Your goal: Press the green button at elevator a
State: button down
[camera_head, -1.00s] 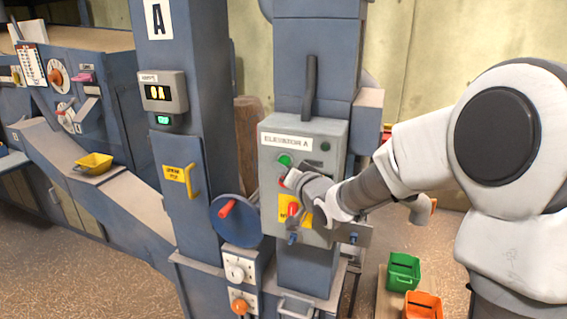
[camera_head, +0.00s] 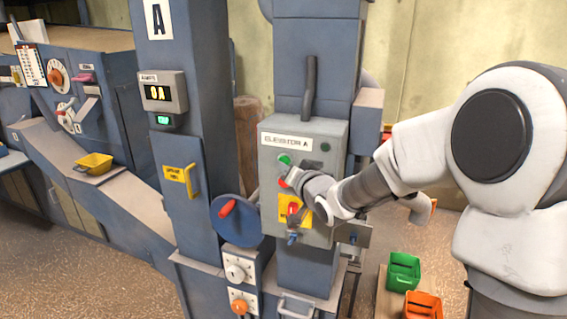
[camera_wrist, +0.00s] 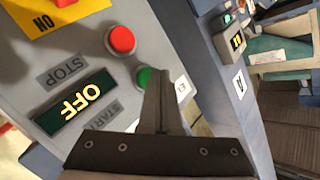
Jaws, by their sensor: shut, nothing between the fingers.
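The grey control box labelled "ELEVATOR A" (camera_head: 300,132) faces me in the head view. Its green button (camera_head: 284,160) shows at the upper left, above a partly covered red button (camera_head: 283,182). In the wrist view the green button (camera_wrist: 143,77) is partly hidden behind my fingertips, beside the word START. The red button (camera_wrist: 121,39) is by the word STOP, and a display (camera_wrist: 75,103) reads OFF. My gripper (camera_wrist: 156,78) is shut and empty, its tips right at the green button's edge. I cannot tell whether they touch it. It also shows in the head view (camera_head: 290,177).
A yellow plate with a red knob (camera_head: 292,210) is low on the box. A blue wheel with a red handle (camera_head: 236,220) is at its left. The column marked A carries an amps display (camera_head: 163,92) reading 0A. Green (camera_head: 404,271) and orange (camera_head: 423,305) bins stand at lower right.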

jog(key=shift+w+d, duration=0.15)
jog(key=shift+w, duration=0.3)
dwell(1.0)
jog(key=shift+s, duration=0.15)
jog(key=shift+s+a, duration=0.3)
jog(key=shift+s, duration=0.4)
jog(key=shift+s+a+b, duration=0.3)
jog(key=shift+s+b, duration=0.05)
jog(key=shift+s, duration=0.45)
jog(key=shift+s+a+b, duration=0.25)
jog(key=shift+s+b, duration=0.05)
jog(key=shift+s, duration=0.45)
jog(key=shift+s+a+b, duration=0.3)
jog(key=shift+s+b, duration=0.05)
jog(key=shift+s, duration=0.45)
